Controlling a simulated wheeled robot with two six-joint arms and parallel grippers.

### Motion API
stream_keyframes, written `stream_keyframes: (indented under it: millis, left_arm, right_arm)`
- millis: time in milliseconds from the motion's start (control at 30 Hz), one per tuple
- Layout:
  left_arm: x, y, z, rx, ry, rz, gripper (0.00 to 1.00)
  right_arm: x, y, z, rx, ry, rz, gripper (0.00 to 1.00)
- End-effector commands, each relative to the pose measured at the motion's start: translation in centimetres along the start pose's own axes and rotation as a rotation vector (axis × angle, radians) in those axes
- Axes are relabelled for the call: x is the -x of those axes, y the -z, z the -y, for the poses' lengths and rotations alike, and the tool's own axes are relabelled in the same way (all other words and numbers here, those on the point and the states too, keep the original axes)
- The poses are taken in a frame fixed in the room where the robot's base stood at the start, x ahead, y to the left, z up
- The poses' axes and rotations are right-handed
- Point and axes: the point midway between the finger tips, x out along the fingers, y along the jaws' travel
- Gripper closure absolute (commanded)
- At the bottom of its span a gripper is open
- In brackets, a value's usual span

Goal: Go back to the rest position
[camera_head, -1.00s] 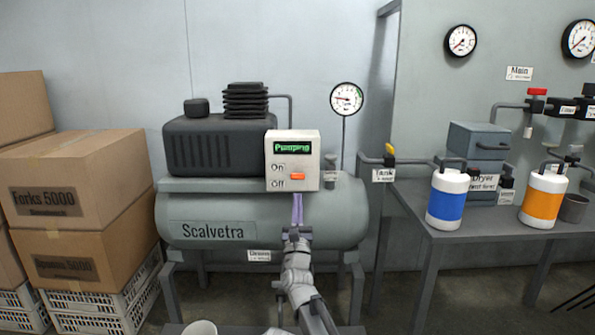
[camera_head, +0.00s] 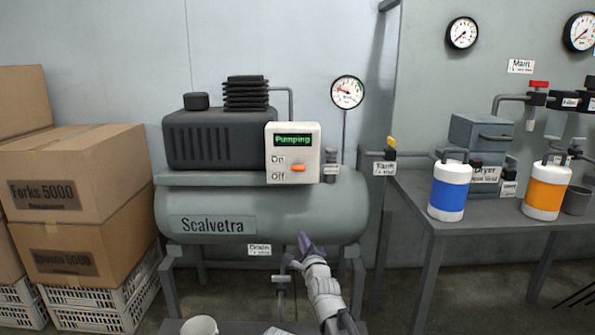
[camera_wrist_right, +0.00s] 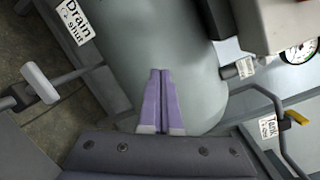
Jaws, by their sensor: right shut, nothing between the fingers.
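My right gripper (camera_head: 305,243) is in front of the lower right part of the compressor tank (camera_head: 290,205), below the control box. Its purple fingers are shut and empty; they also show closed together in the right wrist view (camera_wrist_right: 160,95). The control box (camera_head: 293,153) reads "Pumping" in green, with an orange switch (camera_head: 298,168) between the On and Off labels. The gauge (camera_head: 347,92) above the tank has its needle toward the upper left. My left gripper is not in the head view.
Cardboard boxes (camera_head: 75,175) on white crates stand at the left. A grey table (camera_head: 470,228) at the right holds a blue-banded canister (camera_head: 449,192) and an orange-banded canister (camera_head: 546,192). A white cup (camera_head: 199,326) is at the bottom edge. The drain handle (camera_wrist_right: 40,82) shows in the wrist view.

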Motion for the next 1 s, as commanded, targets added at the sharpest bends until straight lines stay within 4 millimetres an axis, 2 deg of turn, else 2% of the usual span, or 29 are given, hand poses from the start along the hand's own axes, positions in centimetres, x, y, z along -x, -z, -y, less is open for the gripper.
stream_keyframes:
  millis: [33, 167, 300, 400, 533, 700, 867, 900, 1000]
  left_arm:
    - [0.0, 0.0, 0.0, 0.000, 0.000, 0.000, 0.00]
    - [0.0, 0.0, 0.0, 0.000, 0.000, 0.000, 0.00]
    - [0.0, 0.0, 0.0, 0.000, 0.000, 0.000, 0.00]
    - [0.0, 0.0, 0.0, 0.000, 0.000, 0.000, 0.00]
    - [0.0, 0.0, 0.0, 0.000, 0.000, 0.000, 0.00]
    - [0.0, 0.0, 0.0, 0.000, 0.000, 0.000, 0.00]
    - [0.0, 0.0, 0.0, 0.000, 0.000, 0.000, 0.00]
    - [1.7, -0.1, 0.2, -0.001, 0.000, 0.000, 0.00]
    - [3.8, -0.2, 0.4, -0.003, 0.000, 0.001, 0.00]
  right_arm:
    - [1.5, 1.7, -1.5, 0.140, -0.091, -0.038, 1.00]
    - [5.2, 6.0, -5.5, 0.512, -0.358, -0.084, 1.00]
    - [10.8, 10.6, -9.2, 0.878, -0.675, -0.049, 1.00]
    - [15.7, 13.5, -11.2, 1.102, -0.905, 0.035, 1.00]
    - [21.7, 16.2, -12.8, 1.306, -1.161, 0.191, 1.00]
    - [28.4, 18.2, -13.7, 1.456, -1.409, 0.421, 1.00]
    - [34.2, 19.3, -13.9, 1.524, -1.589, 0.662, 1.00]
    - [34.0, 17.5, -12.9, 1.541, -1.593, 0.687, 1.00]
    - [34.1, 14.8, -12.2, 1.573, -1.606, 0.729, 1.00]
